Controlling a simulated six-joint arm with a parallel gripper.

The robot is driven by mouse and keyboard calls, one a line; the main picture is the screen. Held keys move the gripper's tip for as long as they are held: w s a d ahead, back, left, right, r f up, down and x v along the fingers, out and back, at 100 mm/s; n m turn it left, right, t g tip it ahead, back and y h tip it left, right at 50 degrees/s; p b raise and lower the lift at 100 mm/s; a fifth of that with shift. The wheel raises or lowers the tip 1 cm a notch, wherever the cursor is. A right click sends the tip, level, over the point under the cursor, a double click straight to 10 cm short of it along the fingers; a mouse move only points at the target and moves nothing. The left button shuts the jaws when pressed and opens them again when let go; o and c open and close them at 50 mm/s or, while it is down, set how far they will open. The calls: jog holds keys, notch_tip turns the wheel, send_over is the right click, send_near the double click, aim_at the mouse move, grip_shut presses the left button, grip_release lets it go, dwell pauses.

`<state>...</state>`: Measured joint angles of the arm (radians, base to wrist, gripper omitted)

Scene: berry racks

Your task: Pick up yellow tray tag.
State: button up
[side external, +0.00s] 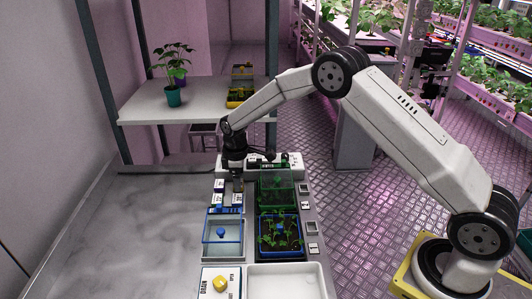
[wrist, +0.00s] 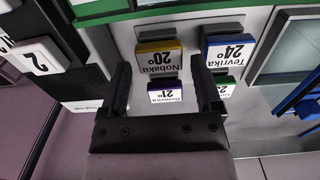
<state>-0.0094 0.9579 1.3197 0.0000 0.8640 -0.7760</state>
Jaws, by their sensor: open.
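The yellow tray tag (wrist: 158,58), a white card with a yellow edge reading "Nobaku 20°", stands in the wrist view just beyond my fingertips. My gripper (wrist: 162,68) is open and empty, one finger on each side of the space in front of the tag. A purple-edged tag (wrist: 165,92) reading 21° lies between the fingers in the picture. I cannot tell whether either finger touches a tag. In the side view my gripper (side external: 238,184) points down over the tag group, and I cannot make out the yellow tag there.
A blue-edged tag (wrist: 228,50) reading "Tevrika 24°" and a green-edged tag (wrist: 225,86) sit close right of my gripper. A white "2" label (wrist: 37,57) is at left. A clear blue-rimmed bin (side external: 222,240) and a planted blue tray (side external: 298,250) stand nearer. The grey table at left is clear.

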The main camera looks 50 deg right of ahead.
jog(key=shift+f, duration=1.3)
jog(key=c, duration=1)
jog(key=shift+r, duration=0.25)
jog(key=shift+r, duration=0.6)
jog(key=s+r, duration=0.3)
jog(key=s, duration=0.1)
jog(key=s+r, duration=0.7)
jog(key=s, duration=0.1)
jog(key=shift+r, duration=0.25)
jog(key=shift+s+r, duration=0.25)
jog(key=shift+s, duration=0.25)
jog(key=shift+s+r, duration=0.2)
jog(key=shift+s, duration=0.3)
